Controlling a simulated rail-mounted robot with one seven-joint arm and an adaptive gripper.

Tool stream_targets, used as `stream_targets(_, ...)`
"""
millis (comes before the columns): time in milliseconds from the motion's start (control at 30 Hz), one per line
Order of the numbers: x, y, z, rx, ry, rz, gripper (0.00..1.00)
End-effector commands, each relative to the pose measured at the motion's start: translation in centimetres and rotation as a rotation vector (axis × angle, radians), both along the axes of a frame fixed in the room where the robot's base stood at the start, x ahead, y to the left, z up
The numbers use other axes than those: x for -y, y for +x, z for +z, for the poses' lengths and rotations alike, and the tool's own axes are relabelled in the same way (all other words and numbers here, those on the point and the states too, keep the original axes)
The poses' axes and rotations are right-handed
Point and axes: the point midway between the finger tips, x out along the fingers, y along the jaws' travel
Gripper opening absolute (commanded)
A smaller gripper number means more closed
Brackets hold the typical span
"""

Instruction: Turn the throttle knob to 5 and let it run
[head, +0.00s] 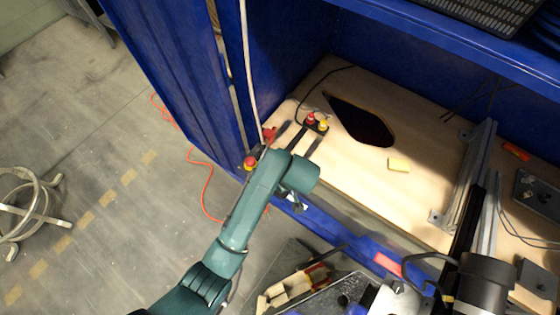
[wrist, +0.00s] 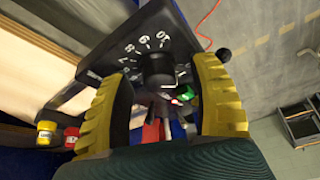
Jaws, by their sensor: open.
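The throttle knob (wrist: 158,70) is a dark round knob on a black panel (wrist: 125,45) with white numbers around it in the wrist view. Numbers such as 7, 8, 9 and 10 can be read, but the knob's pointer setting cannot be made out. My gripper (wrist: 164,74) is open, with one yellow ribbed finger on each side of the knob. Whether the fingers touch it cannot be told. A small green part (wrist: 185,92) shows beside the knob. In the head view my arm hides most of the panel area and the knob cannot be made out.
A red-on-yellow button (head: 250,162) is left of my arm. Blue frame posts (head: 237,80) stand close by. An orange cord (head: 207,185) lies on the floor.

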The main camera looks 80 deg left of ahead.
Motion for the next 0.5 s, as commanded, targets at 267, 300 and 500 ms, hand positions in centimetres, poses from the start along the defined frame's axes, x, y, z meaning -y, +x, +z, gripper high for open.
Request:
stream_targets(267, 0.00, -0.01, -0.02, 0.000, 0.000, 0.000, 0.53)
stream_targets(300, 0.00, -0.01, -0.01, 0.000, 0.000, 0.000, 0.45)
stream_targets(500, 0.01, -0.02, -0.01, -0.001, 0.000, 0.000, 0.07)
